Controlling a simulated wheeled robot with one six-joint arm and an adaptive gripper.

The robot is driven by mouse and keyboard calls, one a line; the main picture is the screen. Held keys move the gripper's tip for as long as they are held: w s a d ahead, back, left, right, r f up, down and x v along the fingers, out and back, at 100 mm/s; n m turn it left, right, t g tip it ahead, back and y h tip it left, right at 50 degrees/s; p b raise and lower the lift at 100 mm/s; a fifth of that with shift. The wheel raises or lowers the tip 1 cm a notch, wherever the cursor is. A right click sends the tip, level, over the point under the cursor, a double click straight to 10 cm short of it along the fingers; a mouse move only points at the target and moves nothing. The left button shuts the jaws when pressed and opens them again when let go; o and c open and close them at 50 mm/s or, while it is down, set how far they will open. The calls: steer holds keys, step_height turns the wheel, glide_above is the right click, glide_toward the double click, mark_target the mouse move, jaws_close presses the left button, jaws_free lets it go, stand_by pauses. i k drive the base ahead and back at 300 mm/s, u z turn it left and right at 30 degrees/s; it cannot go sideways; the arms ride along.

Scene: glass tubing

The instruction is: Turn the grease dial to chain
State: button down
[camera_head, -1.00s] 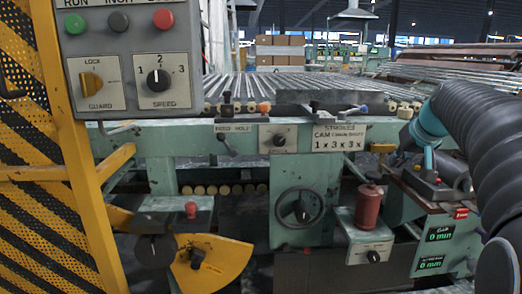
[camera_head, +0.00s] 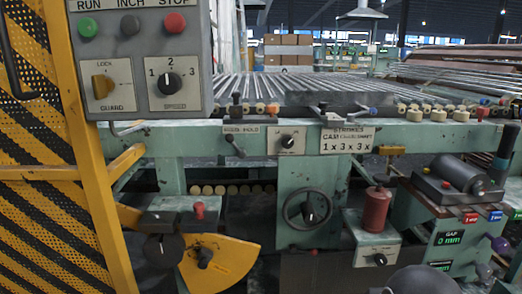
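A small black dial (camera_head: 380,259) sits on a pale plate (camera_head: 364,256) on the front of a green box at the lower right. A red canister (camera_head: 375,210) stands on top of that box, so this looks like the grease dial. The plate's lettering is too small to read, and I cannot tell which mark the dial points to. My gripper is not in view. A dark rounded part of my arm shows at the bottom edge, below and right of the dial, and does not cover it.
A handwheel (camera_head: 307,208) is left of the canister. A grey control panel (camera_head: 140,55) and a yellow striped guard (camera_head: 50,200) stand at the left. A roller unit (camera_head: 455,180) with coloured tags is at the right. A yellow quadrant (camera_head: 225,262) juts out low.

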mark_target(381, 260)
steer(key=z, duration=0.6)
steer(key=k, duration=1.3)
steer(key=z, duration=0.4)
steer(key=i, duration=0.6)
steer(key=z, duration=0.05)
